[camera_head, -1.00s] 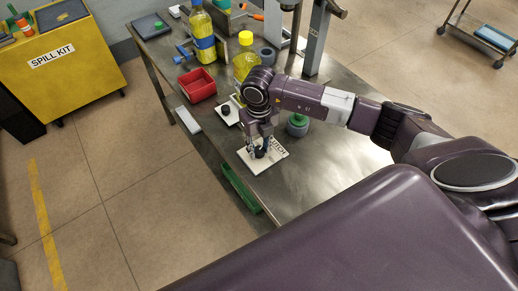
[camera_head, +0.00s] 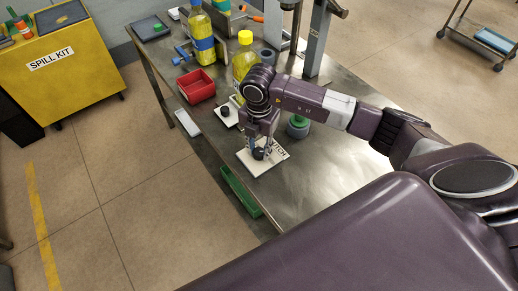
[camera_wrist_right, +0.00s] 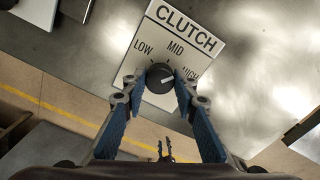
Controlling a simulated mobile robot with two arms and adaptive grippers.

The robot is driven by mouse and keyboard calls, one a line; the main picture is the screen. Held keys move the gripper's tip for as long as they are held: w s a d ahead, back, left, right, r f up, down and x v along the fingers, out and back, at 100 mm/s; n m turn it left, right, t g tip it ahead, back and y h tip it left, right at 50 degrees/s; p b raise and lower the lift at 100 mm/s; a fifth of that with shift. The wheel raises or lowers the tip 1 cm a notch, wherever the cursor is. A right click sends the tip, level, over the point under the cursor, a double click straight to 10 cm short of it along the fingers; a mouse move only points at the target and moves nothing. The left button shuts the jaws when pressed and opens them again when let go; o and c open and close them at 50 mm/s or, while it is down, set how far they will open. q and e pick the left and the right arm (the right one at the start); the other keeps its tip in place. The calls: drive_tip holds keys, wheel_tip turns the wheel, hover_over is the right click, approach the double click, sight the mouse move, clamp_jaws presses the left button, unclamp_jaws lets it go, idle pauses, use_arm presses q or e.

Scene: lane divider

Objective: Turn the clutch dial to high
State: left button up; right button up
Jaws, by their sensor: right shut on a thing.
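The black clutch dial (camera_wrist_right: 159,78) sits on a white plate (camera_wrist_right: 205,22) marked CLUTCH, LOW, MID and HIGH. In the right wrist view its white pointer mark points right, toward the HIGH side. My right gripper (camera_wrist_right: 158,82) is shut on the dial, one blue-padded finger on each side. In the head view the gripper (camera_head: 261,152) reaches down over the plate (camera_head: 246,164) near the bench's front edge, and the dial (camera_head: 258,155) is partly hidden by the fingers. The HIGH label is partly covered by a finger. My left gripper is not in view.
On the metal bench stand a second small white plate with a black knob (camera_head: 225,111), a red bin (camera_head: 196,86), yellow bottles (camera_head: 243,58) and a green-topped object (camera_head: 298,125) close to my right arm. A green tray (camera_head: 240,191) is at the bench edge.

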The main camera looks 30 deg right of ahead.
sight(259, 151)
drive_tip(key=shift+m, duration=2.3)
drive_tip(key=o, duration=1.1)
drive_tip(key=shift+o, duration=0.2)
wheel_tip(259, 151, up, 12)
